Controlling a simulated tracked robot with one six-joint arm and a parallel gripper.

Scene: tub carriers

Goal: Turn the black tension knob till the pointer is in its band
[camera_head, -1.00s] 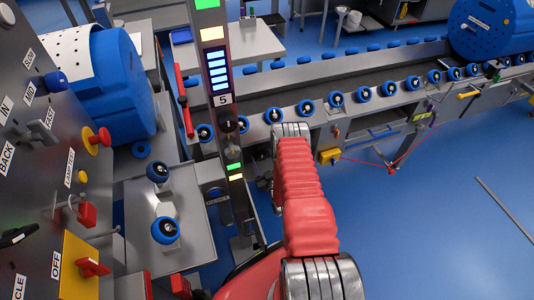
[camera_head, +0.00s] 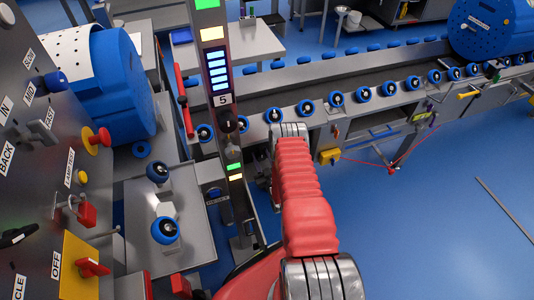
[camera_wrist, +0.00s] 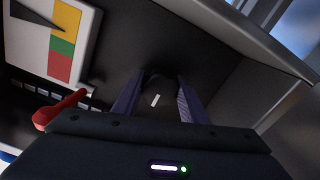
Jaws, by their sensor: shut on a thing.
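In the wrist view my gripper (camera_wrist: 156,103) is shut on the black tension knob (camera_wrist: 157,84), with one finger on each side of it. A short white mark shows on the knob, leaning a little from upright. At the upper left a white gauge plate (camera_wrist: 32,52) carries a strip of yellow, green and red (camera_wrist: 63,46). The black pointer (camera_wrist: 36,25) reaches from the left to this strip, its tip close to where yellow meets green. In the head view my red arm hides the gripper, knob and gauge.
A red lever (camera_wrist: 60,108) lies left of my gripper in the wrist view. A grey metal wall (camera_wrist: 245,95) stands on the right. In the head view a conveyor (camera_head: 350,85) with blue rollers runs behind my arm, and a control panel (camera_head: 45,150) stands left.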

